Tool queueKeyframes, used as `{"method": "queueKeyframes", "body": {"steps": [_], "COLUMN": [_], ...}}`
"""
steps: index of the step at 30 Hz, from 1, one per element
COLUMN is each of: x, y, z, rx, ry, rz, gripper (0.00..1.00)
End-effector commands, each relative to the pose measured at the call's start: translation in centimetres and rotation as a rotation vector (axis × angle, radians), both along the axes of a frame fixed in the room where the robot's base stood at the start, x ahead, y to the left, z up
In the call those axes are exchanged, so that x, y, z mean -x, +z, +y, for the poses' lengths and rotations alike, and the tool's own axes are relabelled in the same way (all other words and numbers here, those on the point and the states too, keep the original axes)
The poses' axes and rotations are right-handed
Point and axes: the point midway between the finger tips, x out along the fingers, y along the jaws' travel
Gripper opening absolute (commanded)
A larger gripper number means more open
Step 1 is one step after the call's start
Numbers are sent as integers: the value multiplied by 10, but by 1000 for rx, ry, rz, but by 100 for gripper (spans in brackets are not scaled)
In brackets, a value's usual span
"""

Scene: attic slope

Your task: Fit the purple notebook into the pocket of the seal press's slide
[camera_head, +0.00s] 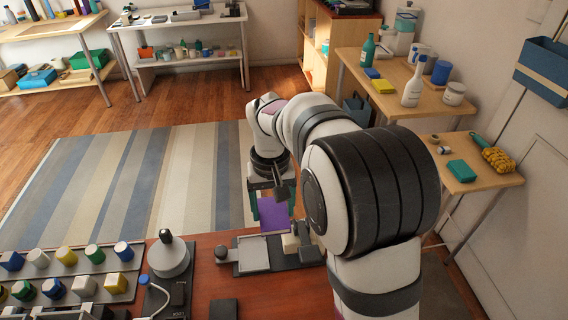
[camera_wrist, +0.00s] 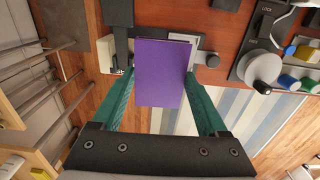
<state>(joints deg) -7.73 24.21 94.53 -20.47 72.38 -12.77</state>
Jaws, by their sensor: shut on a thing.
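My gripper (camera_head: 272,194) is shut on the purple notebook (camera_head: 273,214), which hangs below its teal fingers near the bench's far edge. In the wrist view the notebook (camera_wrist: 162,72) sits between the two fingers and covers part of what lies behind it. The seal press (camera_head: 303,242) stands on the bench, with the light grey plate of its slide (camera_head: 254,254) to its left. In the wrist view part of the slide (camera_wrist: 203,43) shows beyond the notebook's right edge. The notebook appears apart from the slide; I cannot tell the exact gap. The pocket's inside is hard to see.
A rack of coloured knobs (camera_head: 120,282) fills the bench's left side. A small dark block (camera_head: 223,309) lies in front. The side table (camera_head: 462,178) on the right holds several items.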

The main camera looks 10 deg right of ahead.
Motion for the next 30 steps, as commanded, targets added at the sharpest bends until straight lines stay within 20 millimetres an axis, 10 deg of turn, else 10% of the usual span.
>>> {"method": "queueKeyframes", "body": {"steps": [9, 30], "x": [-23, -23], "y": [-94, -120], "z": [53, 56], "rx": [-5, -6], "ry": [-8, -12], "rz": [-2, -3], "gripper": [20, 20]}}
